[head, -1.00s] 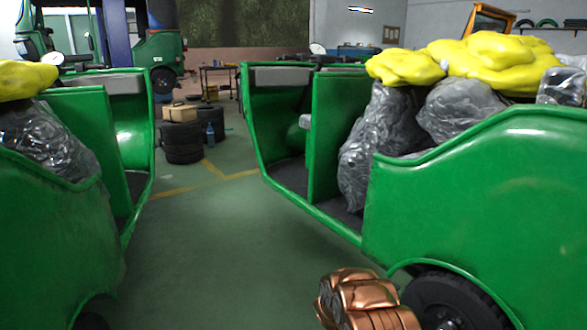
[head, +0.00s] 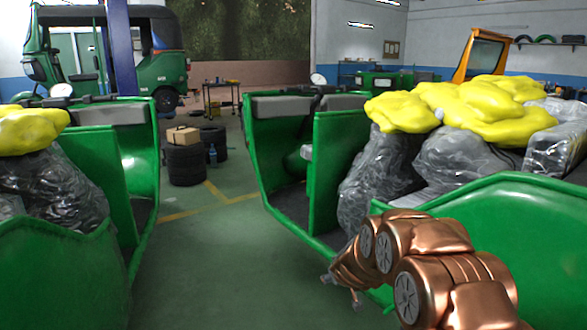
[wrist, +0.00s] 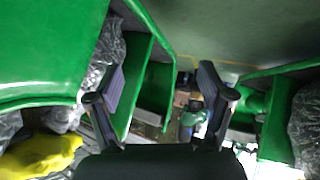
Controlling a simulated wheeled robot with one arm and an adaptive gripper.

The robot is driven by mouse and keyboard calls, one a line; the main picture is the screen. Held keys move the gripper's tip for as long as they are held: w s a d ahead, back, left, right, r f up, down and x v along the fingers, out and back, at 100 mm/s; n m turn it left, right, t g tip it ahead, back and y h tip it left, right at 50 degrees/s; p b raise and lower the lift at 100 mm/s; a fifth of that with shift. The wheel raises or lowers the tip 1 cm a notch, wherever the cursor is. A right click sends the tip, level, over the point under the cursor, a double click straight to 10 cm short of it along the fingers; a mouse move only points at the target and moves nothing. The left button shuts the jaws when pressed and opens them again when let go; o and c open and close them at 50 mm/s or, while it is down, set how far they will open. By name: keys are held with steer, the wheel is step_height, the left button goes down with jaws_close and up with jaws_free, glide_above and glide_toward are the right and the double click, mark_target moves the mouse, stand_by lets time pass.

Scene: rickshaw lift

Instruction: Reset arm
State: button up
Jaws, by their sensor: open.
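My copper-coloured arm comes in from the lower right of the head view, in front of the right green rickshaw (head: 500,225). My gripper (head: 342,287) is at its far end, by that rickshaw's lower side edge and close to the aisle floor in the picture. It looks small and partly unclear there. In the wrist view my gripper (wrist: 160,82) has its two dark fingers spread apart, with nothing held between them. Green body panels, clear bags and a yellow bag (wrist: 45,155) show around the fingers. I cannot tell whether the arm touches the rickshaw.
A second green rickshaw (head: 75,255) stands at the left. Both carry grey plastic bags with yellow bags on top. The floor aisle (head: 215,265) between them is clear. Farther back are stacked tyres (head: 186,165) with a cardboard box (head: 183,135) and a blue bottle (head: 212,153).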

steer(key=s+a+r+g+y+p, duration=0.2)
steer(key=s+r+p, duration=0.3)
steer(key=s+r, duration=0.45)
steer(key=s+a+r+g+y+p, duration=0.1)
steer(key=s+a+r+g+p, duration=0.3)
steer(key=s+r, duration=0.6)
steer(key=s+d+r+m+g+h+p, duration=0.1)
steer(key=s+d+r+p, duration=0.2)
steer(key=s, duration=0.8)
steer(key=s+d+r+m+g+h+p, duration=0.1)
steer(key=s+d+r+p, duration=0.3)
steer(key=s, duration=0.8)
steer(key=s+d+r+m+g+p, duration=0.2)
steer(key=s+d+r+g+p, duration=0.1)
steer(key=s, duration=0.8)
steer(key=shift+s+d+r+h+p, duration=0.2)
steer(key=shift+d+r+h+p, duration=0.15)
steer(key=shift+r+p, duration=0.55)
